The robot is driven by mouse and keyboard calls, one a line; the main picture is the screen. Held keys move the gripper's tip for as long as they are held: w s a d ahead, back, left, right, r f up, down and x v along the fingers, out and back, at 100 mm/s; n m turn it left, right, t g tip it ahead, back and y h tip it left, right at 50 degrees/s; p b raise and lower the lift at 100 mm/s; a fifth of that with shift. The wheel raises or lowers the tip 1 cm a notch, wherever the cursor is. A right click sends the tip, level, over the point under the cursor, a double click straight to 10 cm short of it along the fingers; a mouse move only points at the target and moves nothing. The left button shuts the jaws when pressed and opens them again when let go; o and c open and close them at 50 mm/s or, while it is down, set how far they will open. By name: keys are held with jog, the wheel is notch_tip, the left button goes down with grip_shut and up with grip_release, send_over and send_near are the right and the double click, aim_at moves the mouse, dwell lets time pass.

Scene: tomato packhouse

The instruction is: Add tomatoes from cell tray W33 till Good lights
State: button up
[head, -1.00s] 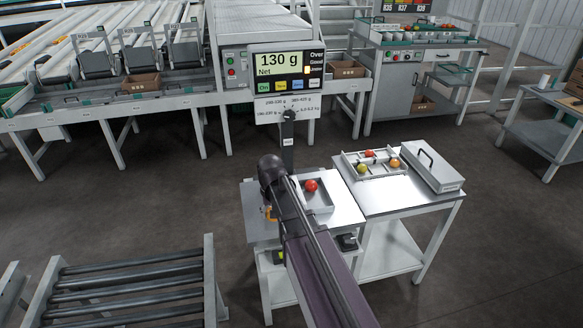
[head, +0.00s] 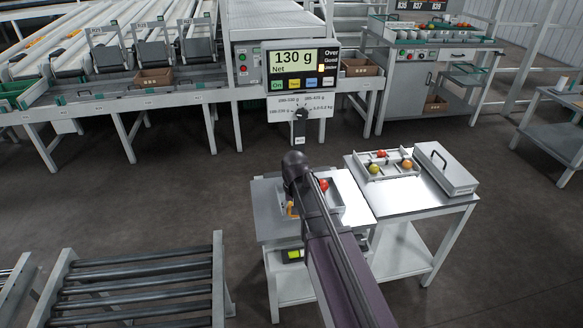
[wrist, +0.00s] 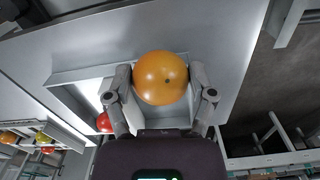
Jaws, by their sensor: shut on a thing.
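My gripper (wrist: 160,92) is shut on an orange tomato (wrist: 160,76), held between its two fingers. In the head view the held tomato (head: 292,209) shows partly at the left of my arm. A shallow weighing tray (wrist: 75,75) lies below and behind it, with a red tomato (wrist: 104,122) inside; that red tomato (head: 324,184) also shows beside my arm. The scale display (head: 303,63) reads 130 g Net, with the lamp by the lowest label, apparently Under, lit. The cell tray (head: 366,160) holds a red, a yellow-green and an orange tomato; its label is unreadable.
A grey case with a black handle (head: 447,170) stands right of the cell tray on the side table (head: 408,196). A roller conveyor (head: 140,285) is at front left. Dark floor (head: 180,190) lies clear between.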

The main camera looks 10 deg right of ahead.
jog(key=w+d+r+m+p, duration=0.1)
jog(key=w+r+p, duration=0.1)
jog(key=w, duration=0.5)
jog(key=w+r+m+p, duration=0.2)
jog(key=w+r+p, duration=0.1)
jog(key=w, duration=0.5)
jog(key=shift+w+d+r+m, duration=0.15)
jog(key=shift+w+d+m, duration=0.05)
jog(key=shift+d+m, duration=0.15)
jog(key=shift+f, duration=0.2)
notch_tip(320, 180, down, 9)
jog(key=b, duration=0.9)
jog(key=shift+r, duration=0.1)
jog(key=shift+f+b, duration=0.6)
jog(key=shift+b, duration=0.05)
dwell(0.4)
jog(key=o, duration=0.7)
jog(key=shift+c, duration=0.7)
